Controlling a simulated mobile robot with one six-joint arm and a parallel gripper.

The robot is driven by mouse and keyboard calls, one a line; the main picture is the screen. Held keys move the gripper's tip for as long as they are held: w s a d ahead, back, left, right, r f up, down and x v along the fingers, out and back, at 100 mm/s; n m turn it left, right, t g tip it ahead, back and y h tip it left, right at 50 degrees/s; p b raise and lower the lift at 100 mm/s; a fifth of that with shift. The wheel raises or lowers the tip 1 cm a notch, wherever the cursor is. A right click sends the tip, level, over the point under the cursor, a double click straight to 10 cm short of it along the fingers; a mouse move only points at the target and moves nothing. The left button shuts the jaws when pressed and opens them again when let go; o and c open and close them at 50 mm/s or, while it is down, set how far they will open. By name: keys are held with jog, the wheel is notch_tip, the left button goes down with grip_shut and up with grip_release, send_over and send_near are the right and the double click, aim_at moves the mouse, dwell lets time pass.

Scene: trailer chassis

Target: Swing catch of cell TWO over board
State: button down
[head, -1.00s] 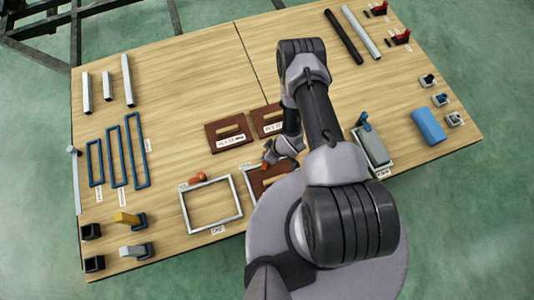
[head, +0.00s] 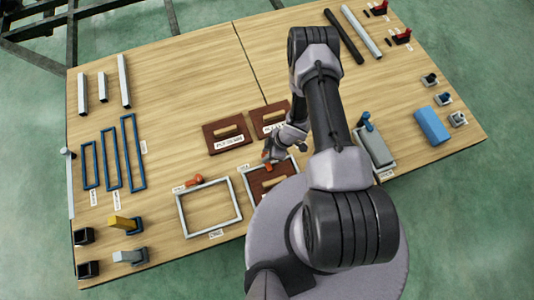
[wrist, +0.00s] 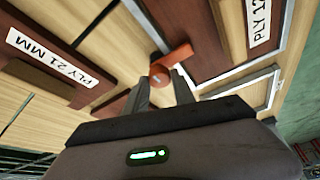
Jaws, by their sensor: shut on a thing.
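Cell TWO is a pale metal frame (head: 247,188) near the table's front edge, with a brown board (head: 262,186) inside it. Its orange catch (head: 267,157) is at the frame's far side. In the wrist view the catch (wrist: 174,60) sits just beyond my fingertips, beside brown board material. My gripper (head: 271,155) is shut on the catch; its two fingers also show in the wrist view (wrist: 160,88). My arm hides part of the cell's right side. I cannot tell how far the catch lies over the board.
The empty left frame (head: 181,210) has its own orange catch (head: 195,181). A grey clamp-like block (head: 375,148) stands to the right. Open tabletop lies farther back.

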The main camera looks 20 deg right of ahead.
dwell(0.3)
jog(key=c, duration=1.1)
grip_release()
jog(key=p+v, duration=0.7)
jog(key=v, duration=1)
jog(key=shift+r, duration=0.2)
jog(key=shift+w, duration=0.1)
